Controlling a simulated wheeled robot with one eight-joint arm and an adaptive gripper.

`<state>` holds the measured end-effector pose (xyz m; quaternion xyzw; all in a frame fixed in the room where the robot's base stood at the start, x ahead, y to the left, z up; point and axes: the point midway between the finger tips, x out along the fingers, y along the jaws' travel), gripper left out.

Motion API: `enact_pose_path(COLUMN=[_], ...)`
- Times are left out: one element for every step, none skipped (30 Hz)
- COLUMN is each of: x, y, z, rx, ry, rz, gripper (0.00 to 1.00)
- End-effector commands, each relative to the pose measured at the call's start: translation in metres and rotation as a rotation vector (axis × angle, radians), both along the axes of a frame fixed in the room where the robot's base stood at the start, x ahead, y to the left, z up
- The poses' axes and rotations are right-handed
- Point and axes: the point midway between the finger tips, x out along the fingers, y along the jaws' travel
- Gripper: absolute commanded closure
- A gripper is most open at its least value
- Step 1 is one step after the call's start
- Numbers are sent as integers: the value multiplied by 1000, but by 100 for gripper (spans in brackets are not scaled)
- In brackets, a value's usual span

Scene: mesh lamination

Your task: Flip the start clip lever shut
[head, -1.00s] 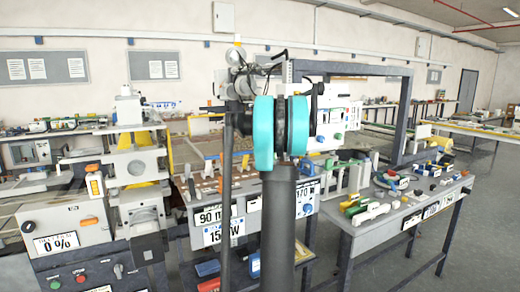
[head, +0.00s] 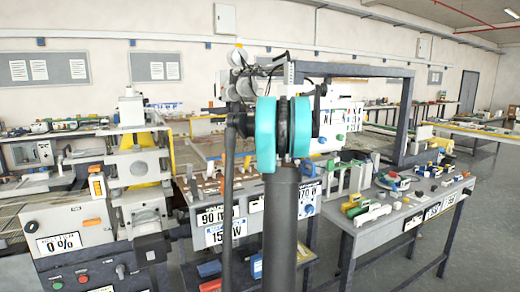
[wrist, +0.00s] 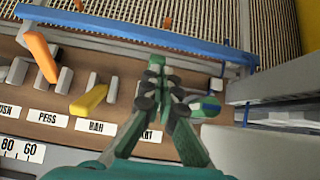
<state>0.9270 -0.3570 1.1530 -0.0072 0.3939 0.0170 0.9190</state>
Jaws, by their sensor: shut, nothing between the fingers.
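In the wrist view my gripper (wrist: 158,70) has green fingers with dark pads, closed together and empty. It is over the brown board (wrist: 60,105), above a label ending in "ART" (wrist: 152,135), partly hidden by the fingers. A green and blue piece (wrist: 207,106) lies just right of the fingers; I cannot tell if it is the start clip lever. To the left, a yellow lever (wrist: 88,100) lies slanted near the "RAH" label, and an orange lever (wrist: 42,57) stands slanted near "PEGS". In the head view my arm hides the gripper and the clip.
A blue bar (wrist: 130,33) runs along the board's far side, with a ribbed mesh bed (wrist: 210,15) beyond. A grey metal block (wrist: 275,115) stands close on the right. In the head view a machine (head: 138,165) stands left and a cluttered bench (head: 385,215) right.

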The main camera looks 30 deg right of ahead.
Motion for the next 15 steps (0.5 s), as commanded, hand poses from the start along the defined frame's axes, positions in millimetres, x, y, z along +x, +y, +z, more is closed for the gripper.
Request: enact_pose_path(x=[-6, -10, -15, -18, -19, -21, -22, -24, -26, -28, -29, -31, -32, -34, -35], y=[-3, -4, -6, -6, -6, -6, -6, -6, -6, -6, -6, -6, -7, -6, -6], z=[5, 8, 13, 18, 26, 34, 41, 47, 56, 62, 68, 75, 80, 84, 90], rx=[1, 0, 1, 1, 0, 0, 0, 0, 0, -1, 0, 0, 0, 0, 0], ry=[0, 0, -1, -1, -1, -1, -1, 0, 0, 0, 0, 0, 0, 0, 0], rz=[-1, 0, 1, 2, 3, 3, 3, 3, 3, 4, 3, 3, 3, 3, 3], gripper=[100, 100, 100, 100, 100, 100, 100, 100, 100, 100, 100, 100, 100, 100, 100])
